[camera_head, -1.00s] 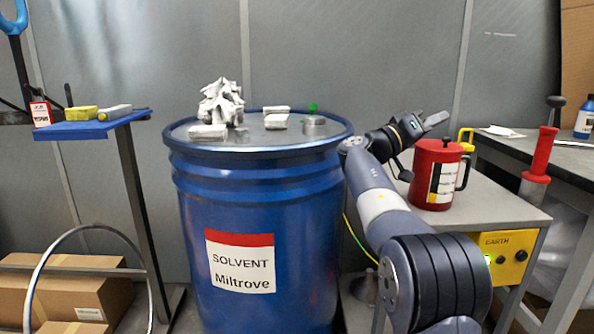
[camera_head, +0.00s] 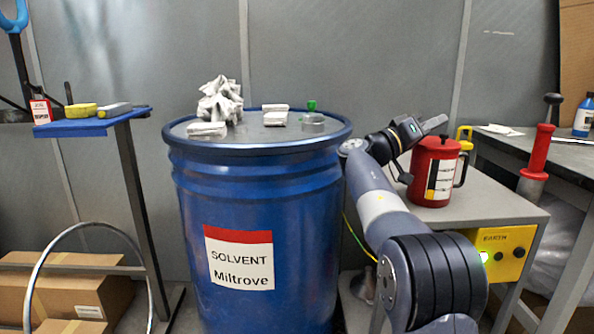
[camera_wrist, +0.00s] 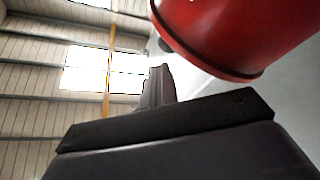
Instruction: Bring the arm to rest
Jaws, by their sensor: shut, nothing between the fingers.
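My gripper (camera_head: 434,123) is at the end of my arm, above and behind the red can (camera_head: 435,172), pointing to the upper right in the head view. Its fingers are shut with nothing between them. My arm reaches up from the lower right, passing between the blue solvent drum (camera_head: 262,240) and the red can. In the wrist view the red can (camera_wrist: 235,35) shows large at the upper right, close to the dark gripper parts (camera_wrist: 165,120). I cannot tell the exact gap between them.
The red can stands on a small grey table (camera_head: 500,208) with a yellow earth box (camera_head: 505,257) on its front. A crumpled rag (camera_head: 220,101), white blocks and a metal ring lie on the drum. A blue shelf (camera_head: 90,127) is at left, a workbench (camera_head: 560,160) at right.

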